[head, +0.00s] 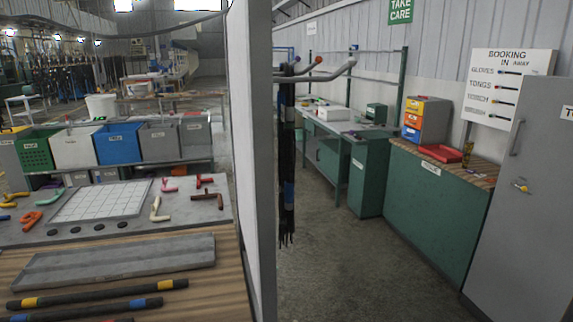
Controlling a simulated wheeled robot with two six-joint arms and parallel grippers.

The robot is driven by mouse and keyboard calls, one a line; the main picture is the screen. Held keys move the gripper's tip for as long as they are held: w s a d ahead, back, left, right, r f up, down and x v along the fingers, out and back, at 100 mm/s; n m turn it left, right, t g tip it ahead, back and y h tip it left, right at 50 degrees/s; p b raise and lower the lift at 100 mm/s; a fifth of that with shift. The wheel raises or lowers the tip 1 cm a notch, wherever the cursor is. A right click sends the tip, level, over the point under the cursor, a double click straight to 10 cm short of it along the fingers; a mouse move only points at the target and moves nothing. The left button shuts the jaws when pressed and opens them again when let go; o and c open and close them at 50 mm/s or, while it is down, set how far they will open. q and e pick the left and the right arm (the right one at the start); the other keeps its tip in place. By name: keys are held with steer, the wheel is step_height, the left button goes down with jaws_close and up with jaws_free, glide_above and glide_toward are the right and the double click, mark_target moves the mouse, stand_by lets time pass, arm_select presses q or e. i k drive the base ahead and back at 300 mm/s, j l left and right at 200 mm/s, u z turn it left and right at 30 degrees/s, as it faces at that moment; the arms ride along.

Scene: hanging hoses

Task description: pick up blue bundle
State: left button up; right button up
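A bundle of dark hoses (287,155) hangs upright beside the right face of the grey post, near the middle of the head view. Neither of my grippers shows in the head view.
The tall grey post (255,160) stands left of the hoses. A wooden table (226,285) at lower left holds dark banded rods (98,293) and a grey board with coloured fittings. Green cabinets (435,205) and a grey locker (525,200) stand right. Floor between is clear.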

mark_target(285, 99)
steer(key=i+l+u, duration=0.15)
steer(key=u, duration=0.3)
steer(key=i+l+u, duration=0.15)
steer(key=l+u, duration=0.3)
steer(key=i+l+u, duration=0.1)
steer(key=u, duration=0.4)
